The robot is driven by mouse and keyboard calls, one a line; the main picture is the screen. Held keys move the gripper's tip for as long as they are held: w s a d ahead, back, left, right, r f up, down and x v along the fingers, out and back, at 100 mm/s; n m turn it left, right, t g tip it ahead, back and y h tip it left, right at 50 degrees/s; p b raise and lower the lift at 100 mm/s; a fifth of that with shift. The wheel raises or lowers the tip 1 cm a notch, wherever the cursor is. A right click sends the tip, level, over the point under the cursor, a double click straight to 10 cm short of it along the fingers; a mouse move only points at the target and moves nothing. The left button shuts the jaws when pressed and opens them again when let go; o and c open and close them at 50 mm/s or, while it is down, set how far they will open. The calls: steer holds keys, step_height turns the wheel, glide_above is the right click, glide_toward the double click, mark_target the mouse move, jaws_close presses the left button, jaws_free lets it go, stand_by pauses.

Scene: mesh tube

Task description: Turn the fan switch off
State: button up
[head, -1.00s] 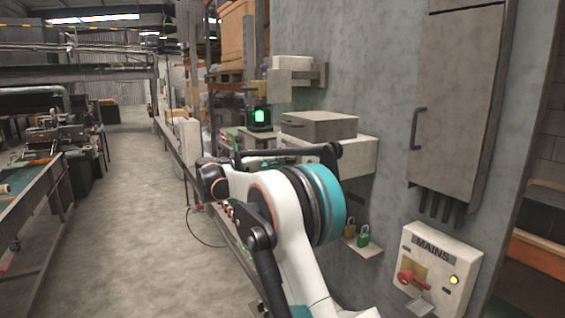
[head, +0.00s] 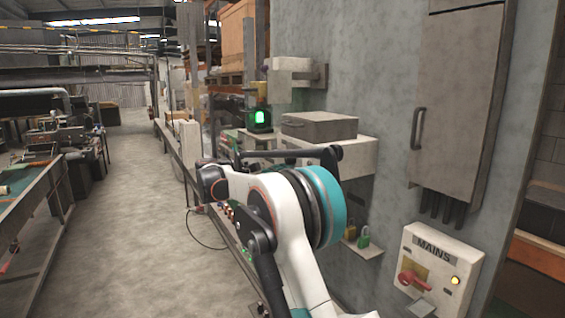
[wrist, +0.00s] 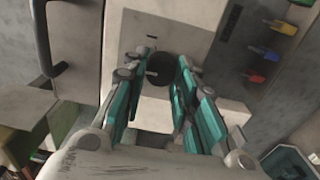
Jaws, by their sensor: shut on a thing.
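In the wrist view, a round black knob (wrist: 160,68) stands on a pale panel, apparently the fan switch; its marking is too small to read. My gripper (wrist: 157,76) has its teal fingers on the left and right of this knob and is shut on it. A small dark mark shows on the panel above the knob. The knob's exact turn angle cannot be made out. In the head view, my arm hides the gripper and the switch.
A grey cabinet door with a dark handle (wrist: 47,45) is left of the panel in the wrist view. Coloured pegs (wrist: 270,52) are at right. In the head view, a MAINS box (head: 437,272) with a red switch and padlocks (head: 362,237) are on the wall; the left aisle is clear.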

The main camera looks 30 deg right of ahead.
steer(key=shift+c, duration=0.2)
steer(key=o, duration=1.1)
steer(key=shift+a, duration=0.1)
steer(key=a, duration=1.1)
steer(key=shift+s+a, duration=0.15)
steer(key=shift+a, duration=0.25)
